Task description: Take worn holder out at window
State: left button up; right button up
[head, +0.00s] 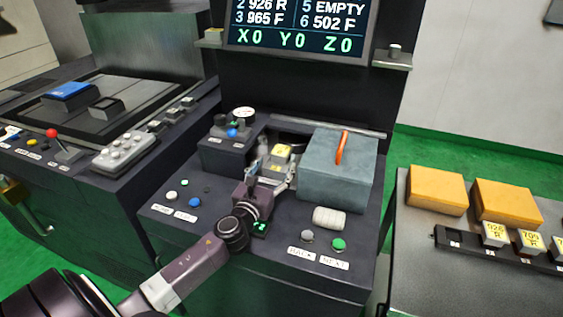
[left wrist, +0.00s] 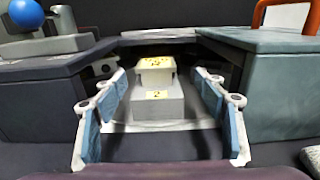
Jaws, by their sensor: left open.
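A pale holder with a yellow label on top (head: 281,152) sits in the window opening between the dark gauge housing and the grey-blue box. In the left wrist view the holder (left wrist: 155,74) stands on a grey block with a yellow "2" label (left wrist: 158,103). The label on the holder's top is too small to read. My left gripper (head: 268,180) is open in front of the opening. In the left wrist view its fingers (left wrist: 160,100) spread to the left and right of the holder, with gaps on both sides. My right gripper is not in view.
The grey-blue box (head: 334,178) with an orange handle stands right of the opening; the gauge housing (head: 228,151) stands left. A white roll (head: 328,218) and BACK and NEXT buttons (head: 338,244) lie in front. A side table (head: 440,282) carries a tag rack. The screen (head: 300,27) lists slots.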

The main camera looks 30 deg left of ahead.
aim_at(281, 150)
pick_arm(q)
jog(key=x, duration=0.6)
jog(key=shift+a+r+p, duration=0.35)
jog(key=shift+a+p, duration=0.05)
jog(key=shift+x, duration=0.75)
jog(key=shift+d+f, duration=0.1)
jog(key=c, duration=1.5)
